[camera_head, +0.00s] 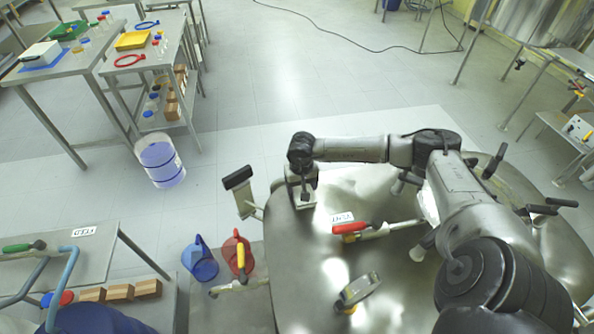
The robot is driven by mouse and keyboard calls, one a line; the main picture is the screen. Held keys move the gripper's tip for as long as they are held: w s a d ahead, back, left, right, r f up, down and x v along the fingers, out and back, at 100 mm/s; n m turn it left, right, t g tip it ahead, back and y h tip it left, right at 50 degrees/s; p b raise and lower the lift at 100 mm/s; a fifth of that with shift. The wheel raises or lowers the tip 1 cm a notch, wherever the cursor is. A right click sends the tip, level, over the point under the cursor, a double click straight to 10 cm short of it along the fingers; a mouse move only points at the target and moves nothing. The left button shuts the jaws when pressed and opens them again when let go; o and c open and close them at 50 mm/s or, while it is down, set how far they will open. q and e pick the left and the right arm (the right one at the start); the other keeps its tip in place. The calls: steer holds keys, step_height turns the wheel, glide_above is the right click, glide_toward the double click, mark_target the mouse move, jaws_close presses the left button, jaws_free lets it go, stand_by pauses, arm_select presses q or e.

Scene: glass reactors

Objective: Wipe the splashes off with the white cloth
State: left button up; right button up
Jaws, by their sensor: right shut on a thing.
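My right arm reaches across the steel reactor lid (310,270) from the lower right. My right gripper (304,196) points down near the lid's upper left edge. It is shut on a small pale piece, which looks like the white cloth (309,205), at the lid's surface. Most of the cloth is hidden by the gripper, and I cannot tell how firmly it touches the metal. No splashes stand out clearly from the bright reflections on the lid. My left gripper is not in view.
A red-handled valve (350,228) and a round clamp fitting (358,290) stand up from the lid. A black-handled lever (238,178) stands at its left edge. Blue (200,262) and red (232,248) jugs stand left of it. Open floor lies beyond.

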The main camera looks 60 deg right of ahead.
steer(key=shift+w+d+r+p, duration=0.15)
steer(key=shift+r+p, duration=0.15)
steer(key=shift+r, duration=0.25)
steer(key=shift+w+d+r+p, duration=0.1)
steer(key=shift+r+p, duration=0.15)
steer(key=shift+r, duration=0.25)
steer(key=shift+s+r+p, duration=0.1)
steer(key=shift+r+p, duration=1.55)
steer(key=shift+r, duration=1.35)
